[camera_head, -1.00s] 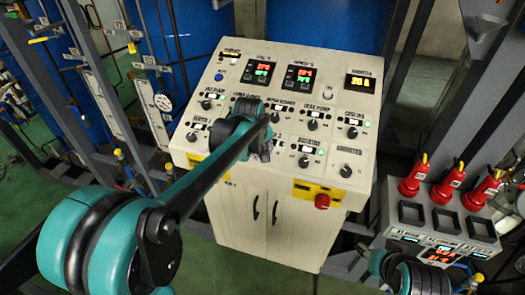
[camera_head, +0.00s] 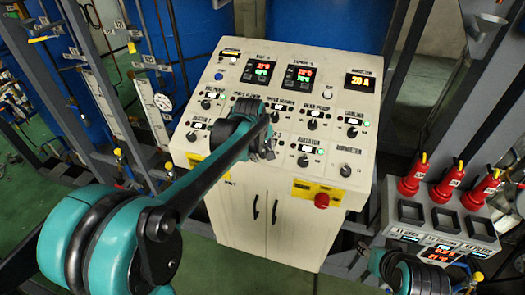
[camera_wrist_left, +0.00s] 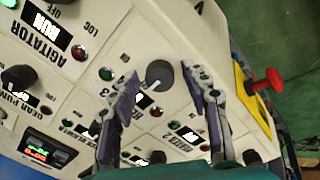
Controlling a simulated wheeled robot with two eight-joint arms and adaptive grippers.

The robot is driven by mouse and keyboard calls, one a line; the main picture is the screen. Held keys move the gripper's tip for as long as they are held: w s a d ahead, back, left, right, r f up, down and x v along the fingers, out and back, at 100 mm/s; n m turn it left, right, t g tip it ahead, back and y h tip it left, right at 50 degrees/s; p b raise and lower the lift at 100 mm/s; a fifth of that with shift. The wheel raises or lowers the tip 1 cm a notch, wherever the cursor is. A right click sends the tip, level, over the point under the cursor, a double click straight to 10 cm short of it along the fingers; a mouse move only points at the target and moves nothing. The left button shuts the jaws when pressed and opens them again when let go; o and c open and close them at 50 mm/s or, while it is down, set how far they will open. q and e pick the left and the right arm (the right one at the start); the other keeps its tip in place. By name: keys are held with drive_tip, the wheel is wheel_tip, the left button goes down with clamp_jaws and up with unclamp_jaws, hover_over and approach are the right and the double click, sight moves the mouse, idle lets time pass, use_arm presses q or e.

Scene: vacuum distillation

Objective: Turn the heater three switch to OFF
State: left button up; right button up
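The control panel (camera_head: 230,105) stands ahead, with rows of black knobs, labels and lamps on its sloped face. My left gripper (camera_head: 266,142) is over the middle of the lower knob row and hides the knob under it in the head view. In the left wrist view, the black knob (camera_wrist_left: 158,75) beside a "3" label, apparently the heater three switch, lies between the fingertips of my left gripper (camera_wrist_left: 162,82). The fingers are apart, with a gap visible on each side of the knob. Its full label is hidden by a finger.
The agitator knob (camera_head: 303,161) and another knob (camera_head: 345,170) are close to the right of my left gripper. A red emergency button (camera_head: 321,201) is on the panel's front; it also shows in the wrist view (camera_wrist_left: 268,81). A box with red plugs (camera_head: 448,218) stands at right.

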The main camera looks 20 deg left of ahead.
use_arm(q)
drive_tip(key=v, duration=1.2)
idle(0.3)
drive_tip(key=s+f+m+t+b, duration=0.1)
drive_tip(key=s+f+m+b, duration=0.4)
drive_tip(key=s+f, duration=0.5)
drive_tip(key=s+f+m+t+b, duration=0.1)
drive_tip(key=s+f+m+b, duration=0.5)
drive_tip(key=f, duration=1.1)
drive_tip(key=s+b, duration=0.4)
drive_tip(key=shift+f, duration=0.25)
